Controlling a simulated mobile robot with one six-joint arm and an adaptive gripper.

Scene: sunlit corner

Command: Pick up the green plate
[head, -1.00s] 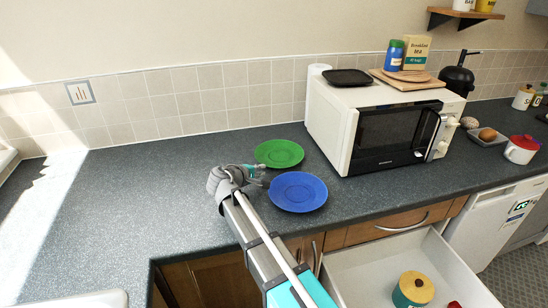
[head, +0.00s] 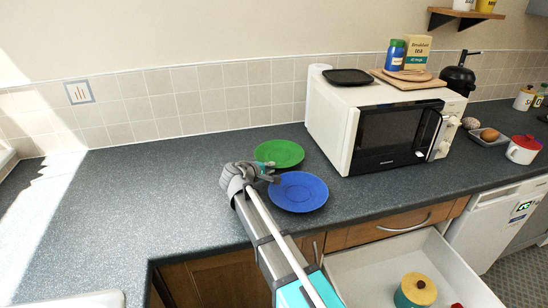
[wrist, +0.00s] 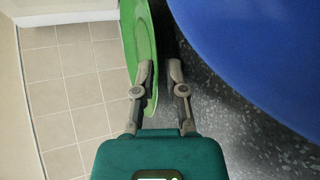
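The green plate (head: 280,152) lies flat on the dark worktop, just left of the microwave. The blue plate (head: 298,192) lies in front of it, slightly right. My gripper (head: 273,172) is at the left side of the two plates, by the green plate's near edge. In the wrist view the fingers (wrist: 160,70) are apart with a narrow gap. The green plate's rim (wrist: 138,35) runs behind the left finger and shows partly between the fingers. The right finger looks clear of it. The blue plate (wrist: 250,50) fills the upper right. Whether a finger touches the rim is unclear.
A white microwave (head: 345,125) stands close right of the plates, with a black tray (head: 348,77) on top. A drawer (head: 365,270) below is open, holding a yellow-topped pot (head: 413,290). The worktop (head: 150,190) to the left is clear.

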